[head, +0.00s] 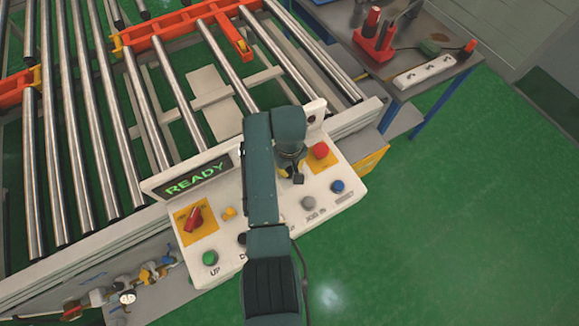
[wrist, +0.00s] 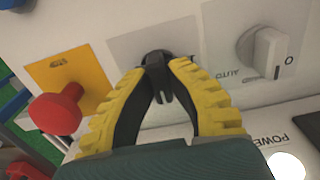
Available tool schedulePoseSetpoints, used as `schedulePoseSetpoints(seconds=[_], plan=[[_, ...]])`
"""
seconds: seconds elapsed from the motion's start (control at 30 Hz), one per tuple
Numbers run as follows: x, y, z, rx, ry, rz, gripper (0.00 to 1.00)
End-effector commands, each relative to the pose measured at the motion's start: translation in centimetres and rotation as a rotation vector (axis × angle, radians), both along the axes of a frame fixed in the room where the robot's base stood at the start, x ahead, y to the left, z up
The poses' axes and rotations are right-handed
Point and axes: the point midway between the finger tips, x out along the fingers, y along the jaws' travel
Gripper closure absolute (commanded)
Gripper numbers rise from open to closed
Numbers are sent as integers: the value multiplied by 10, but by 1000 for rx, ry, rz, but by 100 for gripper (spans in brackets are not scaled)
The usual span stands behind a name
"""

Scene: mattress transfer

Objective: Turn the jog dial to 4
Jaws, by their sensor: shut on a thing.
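The jog dial (wrist: 155,56) is a small dark knob on a pale grey plate of the control panel (head: 345,200). In the wrist view my gripper (wrist: 161,72) has its two yellow-ridged fingers closed around the dial from both sides. The fingers hide much of the dial and its scale, so I cannot read which number it points to. In the head view my gripper (head: 291,173) is over the right half of the panel, and my arm hides the dial there.
A red mushroom button (wrist: 57,108) stands close on one side of the dial, and a pale selector knob (wrist: 265,48) on the other. The panel also has a READY display (head: 197,177), a red selector (head: 193,217), a green button (head: 210,257) and a blue button (head: 338,186).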

Motion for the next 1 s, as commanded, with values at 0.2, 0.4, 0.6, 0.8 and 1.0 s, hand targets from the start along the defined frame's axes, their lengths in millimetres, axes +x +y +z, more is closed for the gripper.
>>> schedulePoseSetpoints(seconds=[0.2, 0.4, 0.6, 0.8, 1.0], plan=[[-1, 0, -2, 1, 3, -31, 100], [-1, 0, -1, 1, 5, -127, 100], [-2, 0, -1, 0, 6, -284, 100], [-2, 0, -2, -1, 6, -456, 100], [-2, 0, -3, 0, 5, -606, 100]])
